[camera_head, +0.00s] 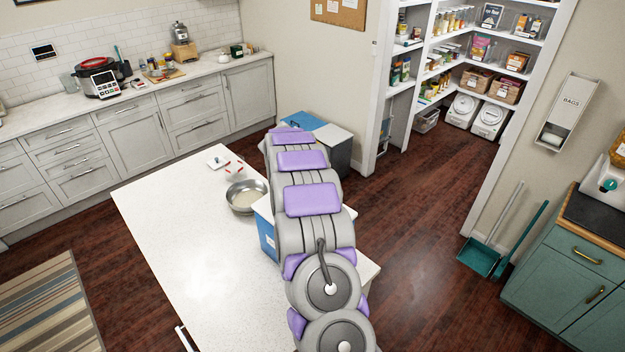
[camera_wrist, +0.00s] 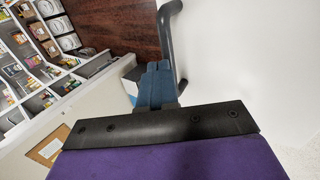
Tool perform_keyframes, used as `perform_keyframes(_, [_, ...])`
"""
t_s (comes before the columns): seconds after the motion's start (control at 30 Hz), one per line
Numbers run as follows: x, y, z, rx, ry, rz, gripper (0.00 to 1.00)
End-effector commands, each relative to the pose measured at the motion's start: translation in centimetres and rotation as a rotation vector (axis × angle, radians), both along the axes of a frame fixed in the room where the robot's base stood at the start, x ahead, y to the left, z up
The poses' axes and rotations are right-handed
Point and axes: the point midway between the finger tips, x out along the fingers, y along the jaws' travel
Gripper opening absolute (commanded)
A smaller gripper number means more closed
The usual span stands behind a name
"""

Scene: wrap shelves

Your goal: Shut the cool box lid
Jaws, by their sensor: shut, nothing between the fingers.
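The cool box (camera_head: 267,236) stands on the white island in the head view, with a blue side and a pale top edge showing. My arm covers most of it, so I cannot tell from this view how its lid stands. In the wrist view my gripper (camera_wrist: 158,70) has its blue fingers together and empty. A dark bent bar (camera_wrist: 168,42) runs close beside the fingers. A broad white surface fills the right of the wrist view; I cannot tell whether it is the lid. My gripper is hidden in the head view.
A metal bowl (camera_head: 246,197) sits on the island (camera_head: 190,270) left of the cool box, with a small white item behind it. A blue-topped bin (camera_head: 338,137) stands on the floor beyond. The island's left and front are clear.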

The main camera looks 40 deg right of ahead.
Motion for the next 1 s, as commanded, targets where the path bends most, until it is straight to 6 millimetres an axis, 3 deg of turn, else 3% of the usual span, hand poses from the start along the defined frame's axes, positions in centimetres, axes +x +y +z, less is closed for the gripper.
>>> perform_keyframes(0.47, [0.0,-0.9,-2.1,0.004,0.006,-0.003,0.00])
perform_keyframes(0.87, [0.0,-0.8,-2.5,0.008,0.012,-0.005,0.00])
perform_keyframes(1.0, [0.1,-0.4,-1.5,0.007,0.009,-0.003,0.00])
